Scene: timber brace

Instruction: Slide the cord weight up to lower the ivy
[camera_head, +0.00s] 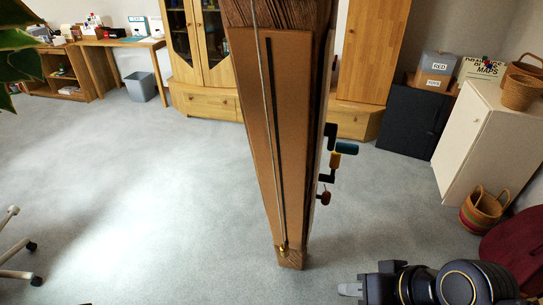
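A thin cord (273,120) runs down the tan front panel of the tilted timber brace (290,258). A small brass-coloured piece (283,248), apparently the cord weight, sits at the cord's lower end near the foot of the panel. A dark slot (275,120) runs beside the cord. Green leaves (20,62), likely the ivy, show at the top left edge; the rest of the plant is out of view. My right gripper (350,289) is low at the bottom right, apart from the brace; its finger opening cannot be made out. My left gripper is not in view.
Cranks and knobs (340,148) stick out from the brace's right side. A white cabinet (462,140), a basket (482,210) and a dark red seat (515,248) stand at the right. Chair legs (15,245) show at the left. The carpet left of the brace is clear.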

